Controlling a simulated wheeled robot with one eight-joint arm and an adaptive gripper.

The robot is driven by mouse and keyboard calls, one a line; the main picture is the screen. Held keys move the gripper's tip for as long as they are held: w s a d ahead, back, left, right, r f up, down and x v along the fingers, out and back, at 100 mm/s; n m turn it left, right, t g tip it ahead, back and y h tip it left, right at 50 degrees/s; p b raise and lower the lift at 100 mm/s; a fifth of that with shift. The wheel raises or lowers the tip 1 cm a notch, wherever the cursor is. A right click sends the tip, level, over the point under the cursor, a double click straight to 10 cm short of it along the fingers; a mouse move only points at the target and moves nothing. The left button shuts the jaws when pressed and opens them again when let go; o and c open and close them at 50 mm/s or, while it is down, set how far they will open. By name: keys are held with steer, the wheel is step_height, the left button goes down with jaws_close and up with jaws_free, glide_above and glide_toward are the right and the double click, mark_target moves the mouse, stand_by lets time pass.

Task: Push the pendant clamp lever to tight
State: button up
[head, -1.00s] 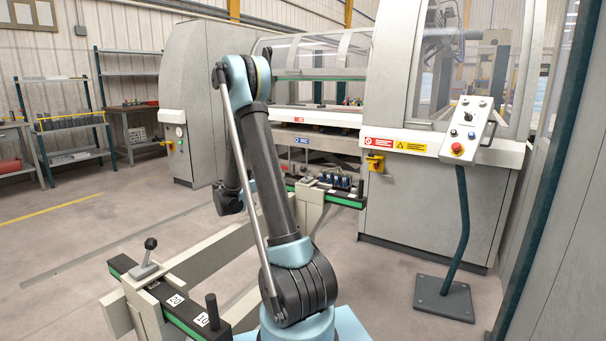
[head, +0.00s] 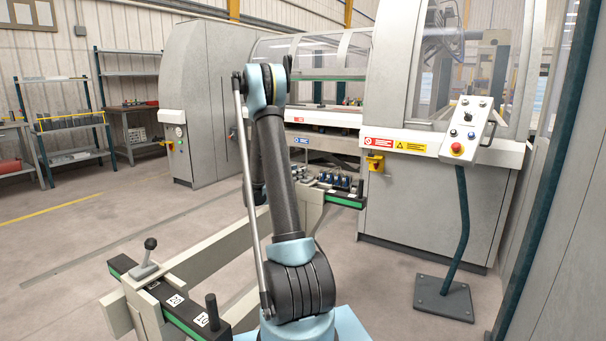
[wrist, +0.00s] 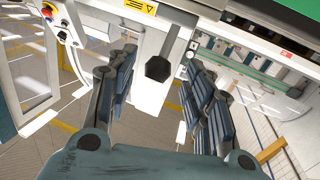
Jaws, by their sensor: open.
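The pendant (head: 468,130) is a pale control box with a red button on a dark bent post in the head view. It shows partly at the upper left of the wrist view (wrist: 60,25). I cannot make out a clamp lever on it. A black faceted knob on a grey stem (wrist: 158,68) hangs in the wrist view, between the lines of my fingers; whether it is the clamp lever I cannot tell. My gripper (wrist: 157,80) is open, its two dark fingers apart with nothing held. In the head view my arm hides it.
The machine cabinet (head: 420,200) stands left of the post, whose foot plate (head: 444,298) is on the floor. A lever with a black ball (head: 150,244) stands on the rail at lower left. Floor between rail and post is clear.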

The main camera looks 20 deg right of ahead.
steer(key=shift+x, duration=2)
jaws_close()
